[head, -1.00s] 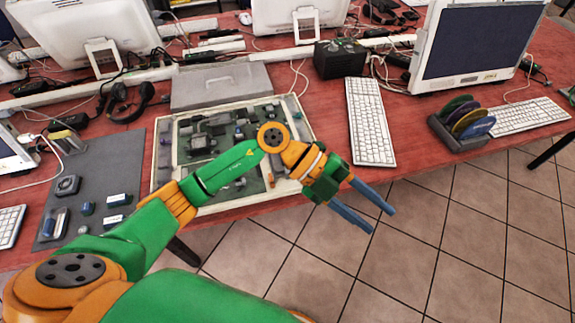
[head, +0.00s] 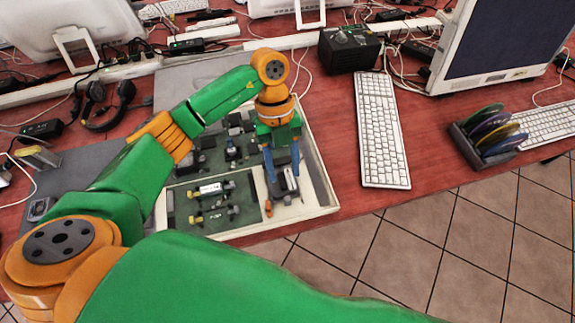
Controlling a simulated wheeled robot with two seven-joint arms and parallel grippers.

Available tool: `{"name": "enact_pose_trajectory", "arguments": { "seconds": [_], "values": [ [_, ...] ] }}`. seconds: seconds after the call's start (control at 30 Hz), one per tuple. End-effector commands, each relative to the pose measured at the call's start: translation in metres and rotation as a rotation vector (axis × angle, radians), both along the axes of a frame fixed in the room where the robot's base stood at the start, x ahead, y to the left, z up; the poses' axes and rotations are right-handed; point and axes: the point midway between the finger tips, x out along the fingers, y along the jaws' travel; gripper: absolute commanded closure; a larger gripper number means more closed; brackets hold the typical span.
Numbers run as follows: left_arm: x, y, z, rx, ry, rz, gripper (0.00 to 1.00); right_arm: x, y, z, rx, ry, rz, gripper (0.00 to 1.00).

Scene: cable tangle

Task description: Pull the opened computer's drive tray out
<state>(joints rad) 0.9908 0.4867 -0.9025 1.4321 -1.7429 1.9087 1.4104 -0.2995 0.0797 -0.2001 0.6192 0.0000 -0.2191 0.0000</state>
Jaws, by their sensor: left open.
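The opened computer (head: 322,190) lies flat on the red table, a cream-rimmed case with green boards and dark parts inside. A small silver-and-dark unit (head: 285,187) at its right side, near the front, looks like the drive tray; an orange piece shows beside it. My left gripper (head: 283,176) points down over this unit with its two blue fingers apart, one towards each side of it. I cannot tell whether the fingers touch it. My left arm hides part of the case's left and back. My right gripper is not in view.
A white keyboard (head: 382,130) lies right of the case. A black box (head: 349,50) stands behind it. A rack of coloured discs (head: 490,135) and a monitor (head: 490,45) are farther right. A headset (head: 108,105) lies at the left. Bare table separates case and keyboard.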

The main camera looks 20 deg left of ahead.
Motion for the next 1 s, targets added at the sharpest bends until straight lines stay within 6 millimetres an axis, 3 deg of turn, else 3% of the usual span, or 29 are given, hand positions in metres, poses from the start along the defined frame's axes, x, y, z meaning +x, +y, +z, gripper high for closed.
{"name": "enact_pose_trajectory", "arguments": {
  "seconds": [0.4, 0.67, 0.87, 1.0],
  "values": [
    [-0.022, -0.015, -0.060, -0.002, 0.002, 0.000, 0.50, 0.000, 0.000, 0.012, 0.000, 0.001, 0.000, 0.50],
    [-0.023, -0.016, -0.065, -0.002, 0.000, -0.001, 0.50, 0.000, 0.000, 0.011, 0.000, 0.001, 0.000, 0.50],
    [-0.023, -0.016, -0.065, -0.002, 0.000, -0.001, 0.99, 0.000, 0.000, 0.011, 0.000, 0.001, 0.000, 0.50],
    [-0.023, -0.016, -0.065, -0.002, 0.000, -0.001, 1.00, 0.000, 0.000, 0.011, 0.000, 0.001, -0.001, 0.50]
  ]
}}
